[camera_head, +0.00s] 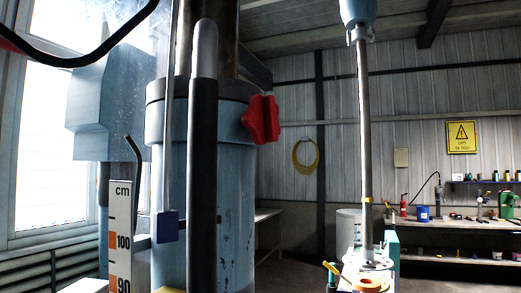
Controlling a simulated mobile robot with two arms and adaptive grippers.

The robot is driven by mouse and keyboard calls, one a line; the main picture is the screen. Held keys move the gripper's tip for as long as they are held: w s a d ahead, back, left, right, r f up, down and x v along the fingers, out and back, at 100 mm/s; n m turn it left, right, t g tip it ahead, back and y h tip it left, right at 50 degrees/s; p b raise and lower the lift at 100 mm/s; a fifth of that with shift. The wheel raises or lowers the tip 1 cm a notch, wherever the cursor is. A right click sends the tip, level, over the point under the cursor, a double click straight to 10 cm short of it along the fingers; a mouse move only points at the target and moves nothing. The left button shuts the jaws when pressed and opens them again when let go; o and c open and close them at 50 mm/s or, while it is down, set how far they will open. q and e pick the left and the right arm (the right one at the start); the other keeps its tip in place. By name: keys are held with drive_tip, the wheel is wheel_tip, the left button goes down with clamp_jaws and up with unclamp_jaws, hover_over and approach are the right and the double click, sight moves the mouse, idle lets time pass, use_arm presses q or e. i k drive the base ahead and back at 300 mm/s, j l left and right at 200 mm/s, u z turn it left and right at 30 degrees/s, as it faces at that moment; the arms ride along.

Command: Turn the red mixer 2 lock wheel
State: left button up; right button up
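The red lock wheel (262,119) is a lobed knob on the right side of the blue column (172,190), just below the column's dark collar. Neither of my grippers can be made out in the head view, and nothing is touching the wheel.
A black upright bar with a grey tip (204,60) stands in front of the column. A scale marked in cm (121,235) stands to its left. A mixer shaft (364,130) hangs at right. A cluttered workbench (455,225) stands farther back. Space right of the wheel looks clear.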

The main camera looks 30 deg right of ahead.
sight(260, 118)
drive_tip(key=l+z, duration=0.15)
drive_tip(key=z, duration=0.3)
drive_tip(key=l+z, duration=0.2)
drive_tip(key=z, duration=0.25)
